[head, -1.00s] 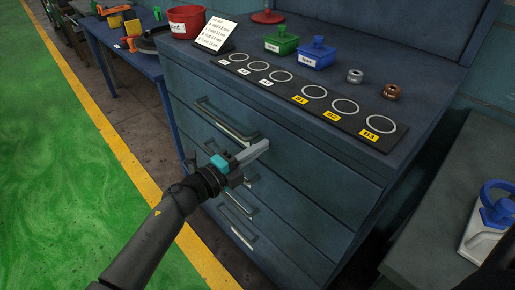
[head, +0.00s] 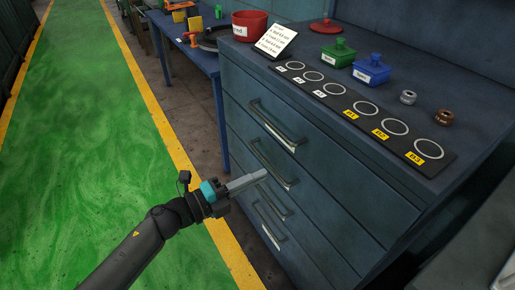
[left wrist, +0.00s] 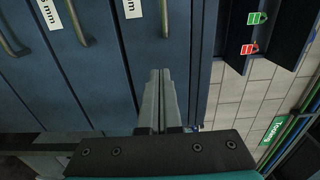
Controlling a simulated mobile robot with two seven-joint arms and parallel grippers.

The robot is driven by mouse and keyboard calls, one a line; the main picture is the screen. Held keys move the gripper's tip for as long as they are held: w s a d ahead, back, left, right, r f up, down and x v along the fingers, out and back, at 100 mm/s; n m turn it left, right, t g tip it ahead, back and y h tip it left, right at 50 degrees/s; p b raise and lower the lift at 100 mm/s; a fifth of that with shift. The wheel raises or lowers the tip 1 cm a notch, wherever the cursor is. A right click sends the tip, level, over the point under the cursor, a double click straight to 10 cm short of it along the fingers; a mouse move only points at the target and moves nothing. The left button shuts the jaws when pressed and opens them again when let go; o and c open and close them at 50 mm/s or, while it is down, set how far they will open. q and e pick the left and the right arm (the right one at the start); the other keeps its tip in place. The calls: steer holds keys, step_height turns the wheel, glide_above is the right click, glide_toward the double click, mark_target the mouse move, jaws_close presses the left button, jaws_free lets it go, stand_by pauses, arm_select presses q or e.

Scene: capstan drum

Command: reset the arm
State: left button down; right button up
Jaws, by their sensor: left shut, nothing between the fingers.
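My left gripper (head: 262,174) is shut with nothing between its fingers. In the head view it is in front of the blue drawer cabinet (head: 335,205), by the drawer handles; whether it touches one I cannot tell. In the left wrist view its two grey fingers (left wrist: 160,75) lie together, with the cabinet's drawer fronts (left wrist: 100,70) and handles behind them. The drawers look closed. My right gripper is not in view.
On the cabinet top stand a red bowl (head: 250,27), a written card (head: 276,40), a green box (head: 338,55), a blue box (head: 371,71), two small rings and a black strip (head: 345,115) with circles. A blue table (head: 200,58) stands behind. Green floor (head: 80,130) is clear at left.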

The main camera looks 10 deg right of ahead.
arm_select(q)
steer(key=w+a+f+n+t+y, duration=0.4)
steer(key=a+f+n+t+y, duration=0.2)
steer(key=a+f+n, duration=0.55)
steer(key=s+a+f+n+y, duration=0.3)
steer(key=a+f+n, duration=0.15)
steer(key=f, duration=0.35)
steer(key=s+a+f+n+y, duration=0.4)
steer(key=a+f, duration=0.1)
steer(key=f, duration=0.3)
steer(key=s+a+f+n+g+y, duration=0.1)
steer(key=s+a+f+n+g, duration=0.2)
steer(key=s, duration=0.7)
steer(key=s+a+f+n+g+y, duration=0.2)
steer(key=s+a+f+n+g, duration=0.1)
steer(key=s+f, duration=0.5)
steer(key=s+a+f+n+g+y, duration=0.1)
steer(key=s+a+f+n+g, duration=0.2)
steer(key=s, duration=1)
step_height(320, 180, down, 3)
steer(key=a+n, duration=0.1)
steer(key=a, duration=0.1)
steer(key=shift+s+a+y, duration=0.2)
steer(key=shift+a+y, duration=0.15)
steer(key=shift+y, duration=0.05)
steer(key=shift+w, duration=0.15)
